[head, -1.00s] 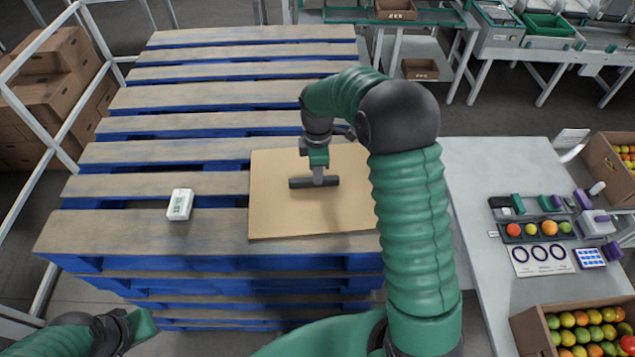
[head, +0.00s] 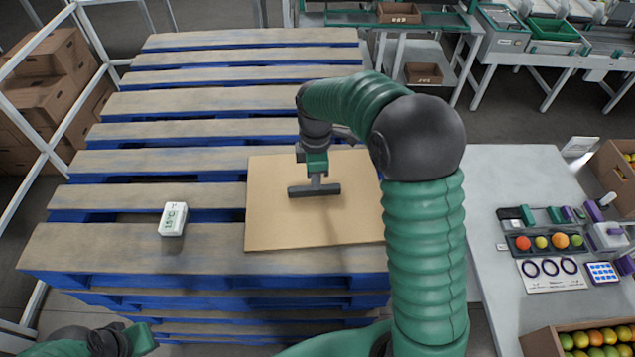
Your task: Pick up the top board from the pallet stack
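A stack of blue pallets with worn wooden top slats (head: 200,245) fills the middle of the head view. A flat tan board (head: 285,228) lies on the top slats at the near right, its right side partly hidden by my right arm. My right gripper (head: 314,190) points down over the board's upper middle, at a dark crossbar on a short grey stem. Whether the bar touches the board or hovers, and whether the fingers are open, I cannot tell. My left gripper (head: 138,340) is low at the bottom left, away from the board, its fingers unclear.
A small white device with a display (head: 173,219) sits on the slats left of the board. Cartons (head: 40,105) stand behind a white frame at left.

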